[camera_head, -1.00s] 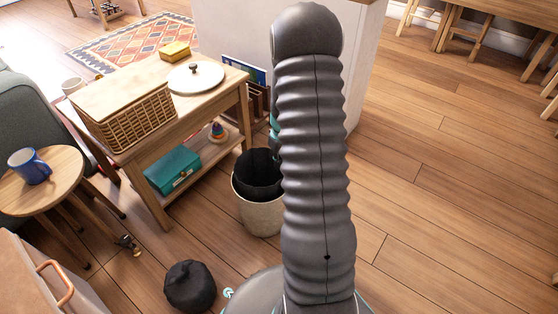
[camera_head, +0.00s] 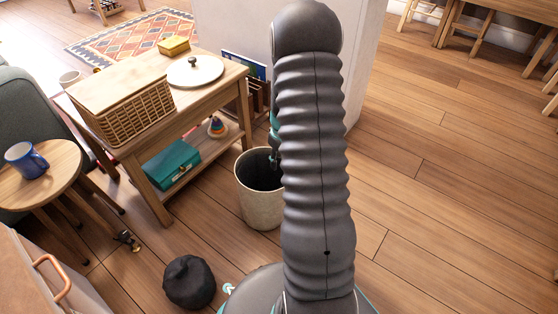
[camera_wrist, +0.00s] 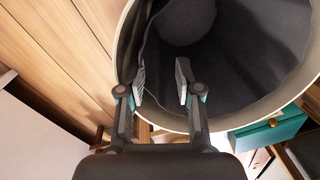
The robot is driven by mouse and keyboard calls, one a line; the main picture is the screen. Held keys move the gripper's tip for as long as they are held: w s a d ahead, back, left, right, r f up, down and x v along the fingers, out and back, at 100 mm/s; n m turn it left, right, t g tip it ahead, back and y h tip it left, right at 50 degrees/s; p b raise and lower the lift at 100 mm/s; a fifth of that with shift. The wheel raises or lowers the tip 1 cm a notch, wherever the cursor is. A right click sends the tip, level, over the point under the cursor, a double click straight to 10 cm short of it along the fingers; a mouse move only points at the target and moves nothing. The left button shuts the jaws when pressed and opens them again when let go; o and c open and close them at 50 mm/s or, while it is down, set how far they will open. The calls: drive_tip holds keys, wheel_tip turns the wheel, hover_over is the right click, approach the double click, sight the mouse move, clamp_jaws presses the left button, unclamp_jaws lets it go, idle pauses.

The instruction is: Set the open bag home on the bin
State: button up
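The cream bin (camera_head: 258,207) stands on the floor beside the wooden side table. The dark open bag (camera_head: 262,170) is inside it, and no bag shows above the rim in the head view. In the wrist view the cream rim of the bin (camera_wrist: 122,55) curves around the dark bag (camera_wrist: 240,70). A fold of the bag runs down near the left finger. My gripper (camera_wrist: 160,84) is at the bin's near edge with its two fingers apart and dark bag wall behind the gap. In the head view my arm hides the right part of the bin.
A tied black bag (camera_head: 189,282) lies on the floor near my base. The side table (camera_head: 150,200) holds a wicker basket (camera_head: 130,110) and a lid (camera_head: 195,71). A stool with a blue mug (camera_head: 26,160) stands at left. The floor at right is clear.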

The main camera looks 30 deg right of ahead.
wheel_tip(320, 180, up, 12)
drive_tip(key=d, duration=0.1)
idle(0.5)
idle(1.0)
drive_tip(key=s+a+r+t+p, duration=0.2)
drive_tip(key=s+a+r+p, duration=0.1)
drive_tip(key=s+a+r, duration=0.4)
drive_tip(key=s+a+r+t+p, duration=0.1)
drive_tip(key=s+a+r+p, duration=0.2)
drive_tip(key=s+a+r, duration=0.5)
drive_tip(key=s+a+r+t+h+p, duration=0.1)
drive_tip(key=s+a+r, duration=0.6)
drive_tip(key=r, duration=0.8)
drive_tip(key=a+t+p, duration=0.1)
drive_tip(key=p, duration=0.1)
drive_tip(key=shift+s+t+p, duration=0.15)
drive_tip(key=shift+t+p, duration=0.15)
